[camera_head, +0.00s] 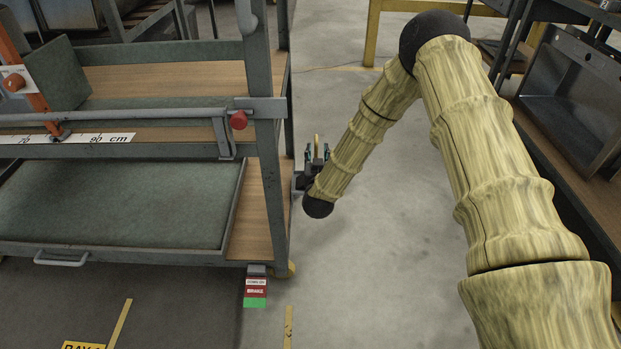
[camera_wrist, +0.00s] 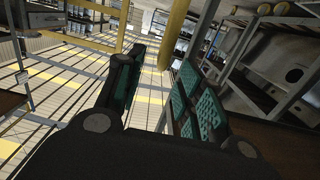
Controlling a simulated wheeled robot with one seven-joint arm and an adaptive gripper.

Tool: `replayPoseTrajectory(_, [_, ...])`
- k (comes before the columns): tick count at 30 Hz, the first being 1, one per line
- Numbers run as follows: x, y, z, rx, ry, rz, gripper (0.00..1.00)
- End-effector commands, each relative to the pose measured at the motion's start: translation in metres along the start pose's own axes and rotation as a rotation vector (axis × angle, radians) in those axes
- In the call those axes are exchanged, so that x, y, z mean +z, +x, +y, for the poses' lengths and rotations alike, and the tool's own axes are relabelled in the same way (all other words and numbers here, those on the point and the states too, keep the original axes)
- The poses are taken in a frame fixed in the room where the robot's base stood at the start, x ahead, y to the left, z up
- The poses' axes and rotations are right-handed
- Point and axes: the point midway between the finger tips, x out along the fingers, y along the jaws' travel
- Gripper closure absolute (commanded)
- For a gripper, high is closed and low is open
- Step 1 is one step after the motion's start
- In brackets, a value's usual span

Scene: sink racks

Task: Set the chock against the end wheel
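A yellow wheel (camera_head: 291,268) shows in part at the lower right corner of the cart (camera_head: 270,190), beneath its post. My gripper (camera_head: 317,154) is beside the cart's right post, partly hidden behind my forearm. In the wrist view my gripper (camera_wrist: 162,88) has its two dark, teal-padded fingers spread wide. I see nothing held between them, only floor and background. A small tan upright shape (camera_head: 317,146) shows by the fingertips in the head view; I cannot tell what it is. I cannot make out a chock in either view.
A red and green brake pedal (camera_head: 255,291) sticks out under the cart. A bar with a red knob (camera_head: 238,121) crosses the cart's front. A dark rack with metal sinks (camera_head: 575,90) stands at right. Clear floor (camera_head: 370,260) lies between cart and rack. A yellow-legged table (camera_head: 372,32) stands behind.

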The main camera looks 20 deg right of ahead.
Motion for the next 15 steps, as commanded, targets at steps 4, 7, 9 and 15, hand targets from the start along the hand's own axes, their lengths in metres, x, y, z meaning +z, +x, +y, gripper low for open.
replayPoseTrajectory(4, [0.002,0.017,0.0,0.0,0.001,-0.001,0.63])
replayPoseTrajectory(7, [0.001,0.022,-0.001,-0.001,0.001,-0.001,0.63])
replayPoseTrajectory(9, [0.001,0.025,-0.001,-0.001,0.001,-0.001,0.63])
replayPoseTrajectory(15, [0.0,0.046,-0.003,-0.001,0.002,0.0,0.63])
